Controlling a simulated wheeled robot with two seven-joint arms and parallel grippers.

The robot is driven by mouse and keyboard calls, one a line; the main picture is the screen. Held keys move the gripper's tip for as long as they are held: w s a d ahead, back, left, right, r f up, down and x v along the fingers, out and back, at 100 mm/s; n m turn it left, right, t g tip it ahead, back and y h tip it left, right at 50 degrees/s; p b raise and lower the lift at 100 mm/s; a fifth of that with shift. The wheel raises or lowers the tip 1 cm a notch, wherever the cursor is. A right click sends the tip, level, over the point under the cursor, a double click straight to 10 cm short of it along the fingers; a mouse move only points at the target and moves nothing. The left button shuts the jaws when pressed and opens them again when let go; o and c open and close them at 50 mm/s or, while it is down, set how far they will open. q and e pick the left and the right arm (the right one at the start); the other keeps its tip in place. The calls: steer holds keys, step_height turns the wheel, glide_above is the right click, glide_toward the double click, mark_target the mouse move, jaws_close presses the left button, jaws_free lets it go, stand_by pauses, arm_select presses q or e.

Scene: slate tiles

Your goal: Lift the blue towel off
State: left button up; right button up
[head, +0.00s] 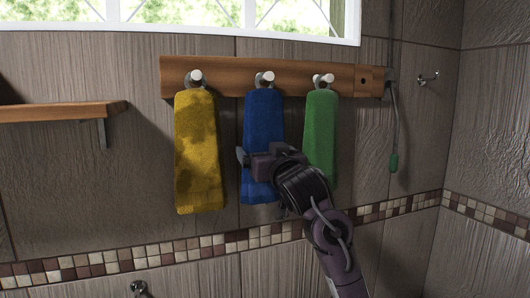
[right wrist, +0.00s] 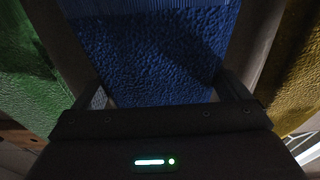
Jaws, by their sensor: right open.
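The blue towel (head: 263,112) hangs from the middle peg (head: 265,77) of a wooden rack, between a yellow towel and a green towel. My right gripper (head: 246,158) is in front of the blue towel's lower half and covers part of it. In the right wrist view the blue towel (right wrist: 150,50) fills the space between and beyond the two open fingers. I cannot tell whether the fingers touch the cloth. My left gripper is not in view.
The yellow towel (head: 198,150) hangs to the left and the green towel (head: 321,125) close to the right, partly behind my arm. The wooden rack (head: 220,75) is on the tiled wall. A wooden shelf (head: 60,111) juts out at left. A cord with a green end (head: 393,160) hangs at right.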

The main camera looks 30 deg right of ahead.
steer(key=shift+w, duration=0.1)
steer(key=shift+a, duration=0.1)
steer(key=c, duration=1.1)
steer(key=shift+r+b, duration=0.5)
steer(key=shift+s+r+b, duration=0.15)
steer(key=shift+s+b, duration=0.15)
steer(key=r+b+v, duration=0.1)
steer(key=v, duration=0.4)
steer(key=b+v, duration=0.2)
steer(key=v, duration=0.4)
steer(key=r+b+v, duration=0.1)
steer(key=b+v, duration=0.1)
steer(key=v, duration=0.4)
steer(key=shift+s+r, duration=0.35)
steer(key=shift+s, duration=0.05)
